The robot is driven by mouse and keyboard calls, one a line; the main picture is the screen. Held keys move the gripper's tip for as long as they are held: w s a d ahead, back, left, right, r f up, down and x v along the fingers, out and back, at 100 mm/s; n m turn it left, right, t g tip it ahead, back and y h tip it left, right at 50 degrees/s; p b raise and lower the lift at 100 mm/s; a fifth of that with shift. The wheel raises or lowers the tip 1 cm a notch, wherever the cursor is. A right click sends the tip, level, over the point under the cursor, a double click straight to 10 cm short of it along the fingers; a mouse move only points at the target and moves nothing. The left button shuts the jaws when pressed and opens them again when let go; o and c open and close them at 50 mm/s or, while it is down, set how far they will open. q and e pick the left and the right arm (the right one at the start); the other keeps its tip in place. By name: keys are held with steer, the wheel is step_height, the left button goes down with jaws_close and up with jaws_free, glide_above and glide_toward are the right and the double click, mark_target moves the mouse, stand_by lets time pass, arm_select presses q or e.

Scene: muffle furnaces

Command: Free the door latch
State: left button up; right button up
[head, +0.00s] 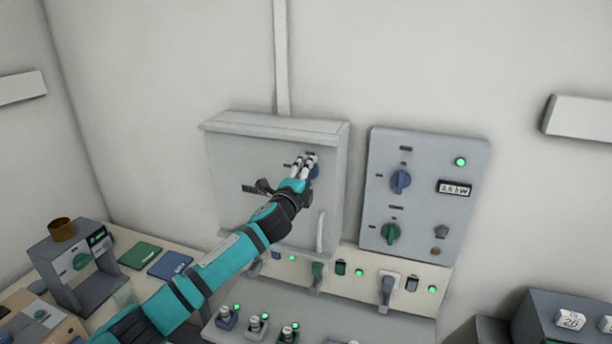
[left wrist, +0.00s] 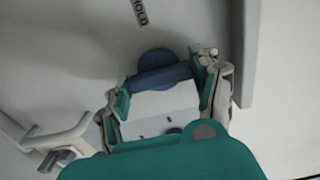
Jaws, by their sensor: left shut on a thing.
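A grey wall cabinet (head: 235,150) with a closed door hangs in the middle of the head view. A blue knob (head: 315,172) sits on the upper right of its door, mostly hidden by my left gripper (head: 303,167). In the left wrist view the blue knob (left wrist: 158,62) lies between the two fingers of my left gripper (left wrist: 165,85), which is shut on it. A label reading HOLD (left wrist: 140,12) is on the door above it. A pale vertical handle (head: 320,232) is at the door's lower right. My right gripper is not in view.
A grey panel (head: 430,160) with a blue rotary knob (head: 401,182), a green knob (head: 391,233) and a meter is right of the cabinet. A strip of switches and green lamps (head: 350,270) runs below. Boxes stand at lower left and lower right.

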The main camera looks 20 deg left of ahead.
arm_select(q)
steer(key=o, duration=1.2)
steer(key=shift+d, duration=0.1)
steer(key=s, duration=1.2)
steer(key=shift+a, duration=0.25)
